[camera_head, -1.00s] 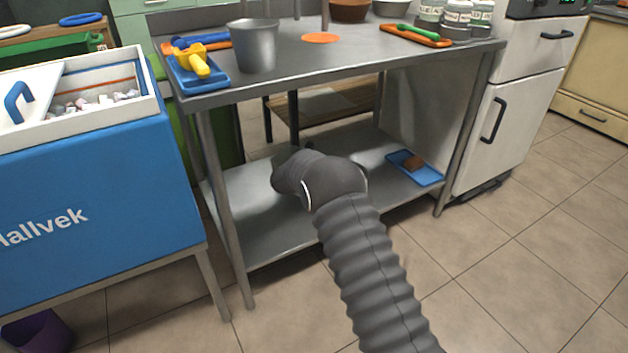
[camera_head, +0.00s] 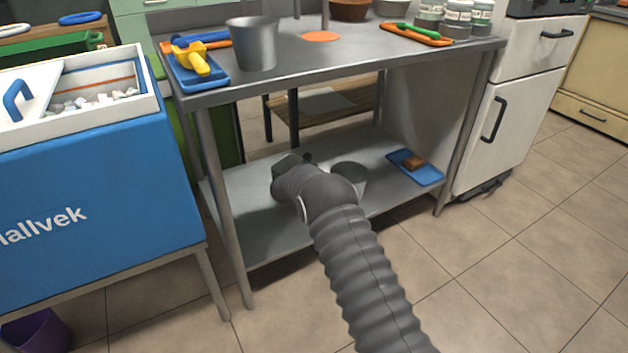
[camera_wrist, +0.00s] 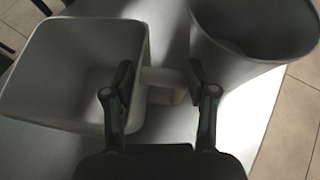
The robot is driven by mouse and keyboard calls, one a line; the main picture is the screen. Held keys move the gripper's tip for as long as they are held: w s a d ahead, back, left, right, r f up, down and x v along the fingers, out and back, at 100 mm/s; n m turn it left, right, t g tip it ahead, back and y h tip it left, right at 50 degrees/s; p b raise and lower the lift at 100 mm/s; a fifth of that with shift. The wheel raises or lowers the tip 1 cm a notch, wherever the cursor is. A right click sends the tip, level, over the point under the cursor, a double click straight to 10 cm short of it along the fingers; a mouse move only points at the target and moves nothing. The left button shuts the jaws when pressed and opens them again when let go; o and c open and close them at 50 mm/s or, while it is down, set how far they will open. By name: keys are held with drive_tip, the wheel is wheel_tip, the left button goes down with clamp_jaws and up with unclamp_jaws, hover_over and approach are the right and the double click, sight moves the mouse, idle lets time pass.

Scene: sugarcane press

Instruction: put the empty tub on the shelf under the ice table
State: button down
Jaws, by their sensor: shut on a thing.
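The pale square tub (camera_wrist: 48,110) is at the left of the wrist view, open at the top, with nothing seen inside. My gripper (camera_wrist: 160,82) is shut on a short pale grip (camera_wrist: 164,76) at the tub's right side. Whether the tub touches the shelf cannot be told.
A round grey bucket (camera_wrist: 262,35) stands close to the right of my gripper; its rim shows in the head view (camera_head: 349,171). A blue tray (camera_head: 425,174) with a brown block lies at the shelf's right. The table's front legs and the blue ice chest (camera_head: 80,210) flank the opening.

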drive_tip(key=shift+c, duration=1.8)
unclamp_jaws()
drive_tip(key=shift+f, duration=0.1)
